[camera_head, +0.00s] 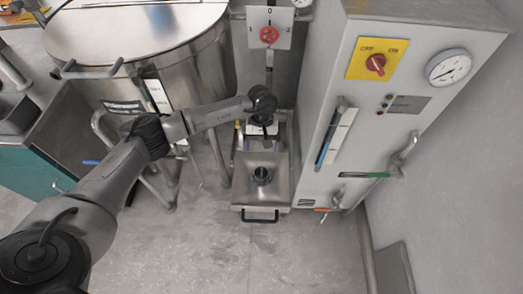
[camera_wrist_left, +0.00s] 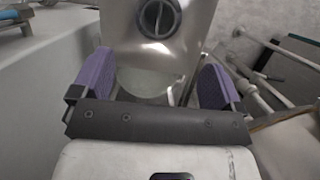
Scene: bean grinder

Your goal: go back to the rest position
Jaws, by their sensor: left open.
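My left arm reaches in from the left, and its gripper (camera_head: 264,141) is above the rear part of a low steel unit (camera_head: 249,189). In the left wrist view the gripper (camera_wrist_left: 156,82) has its two purple-padded fingers wide apart, with nothing held between them. A dark round part (camera_head: 261,176) shows on top of the low unit in the head view. My right gripper is in neither view.
A large steel vessel (camera_head: 135,35) stands at the left. A tall grey cabinet (camera_head: 400,105) with a red switch (camera_head: 375,64) and gauge (camera_head: 448,68) stands close at the right. A panel with a red knob (camera_head: 269,34) is behind. The floor (camera_head: 225,250) in front is clear.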

